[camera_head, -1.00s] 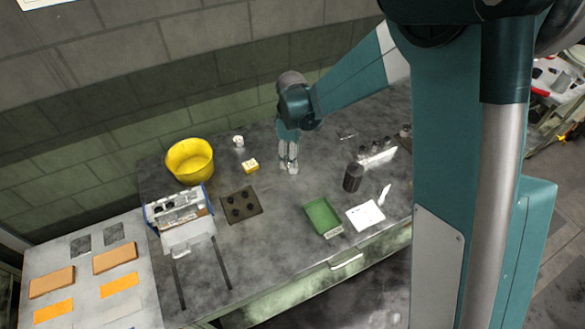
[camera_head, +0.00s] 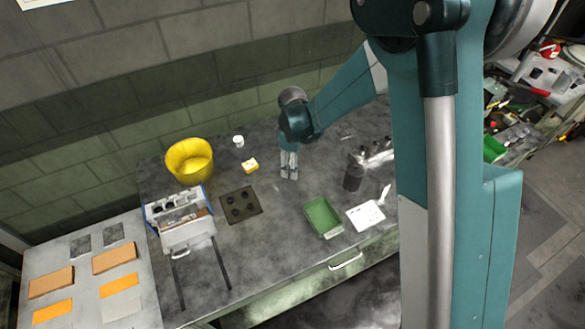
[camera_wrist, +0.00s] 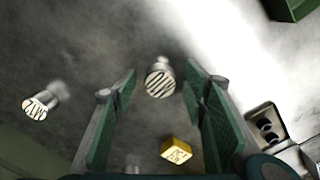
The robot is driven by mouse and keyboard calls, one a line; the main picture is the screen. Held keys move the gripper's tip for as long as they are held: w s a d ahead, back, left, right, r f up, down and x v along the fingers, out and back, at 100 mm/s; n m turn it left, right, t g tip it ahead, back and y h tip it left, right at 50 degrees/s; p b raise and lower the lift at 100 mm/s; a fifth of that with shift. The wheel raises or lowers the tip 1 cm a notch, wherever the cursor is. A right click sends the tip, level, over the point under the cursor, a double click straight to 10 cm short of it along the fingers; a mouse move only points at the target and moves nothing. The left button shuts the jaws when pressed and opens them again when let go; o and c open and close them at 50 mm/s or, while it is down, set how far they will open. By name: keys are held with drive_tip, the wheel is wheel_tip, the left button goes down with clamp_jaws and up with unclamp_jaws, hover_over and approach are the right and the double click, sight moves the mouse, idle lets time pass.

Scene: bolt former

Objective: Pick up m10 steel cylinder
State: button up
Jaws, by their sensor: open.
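A small steel cylinder (camera_wrist: 160,80) with dark markings on its end face shows in the wrist view, between and beyond my fingers; its marking is not clearly readable. A second steel cylinder (camera_wrist: 41,104) lies further left, its label upside down and seeming to read M12. My gripper (camera_head: 289,176) points down over the bench in the head view. It is open and empty, with the green finger pads on both sides of the middle cylinder in the wrist view (camera_wrist: 162,72). I cannot tell the height gap. I cannot make out the middle cylinder in the head view.
A yellow block (camera_head: 250,165), a white cup (camera_head: 238,141) and a yellow bucket (camera_head: 190,161) stand left of the gripper. A dark plate (camera_head: 240,222) with round holes, a green tray (camera_head: 322,217) and a dark cylinder (camera_head: 353,177) are nearer. Bare bench lies between them.

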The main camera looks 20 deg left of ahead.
drive_tip(key=c, duration=1.1)
drive_tip(key=shift+c, duration=0.2)
drive_tip(key=shift+r, duration=0.1)
wheel_tip(320, 180, up, 10)
drive_tip(key=shift+p, duration=0.3)
idle(0.4)
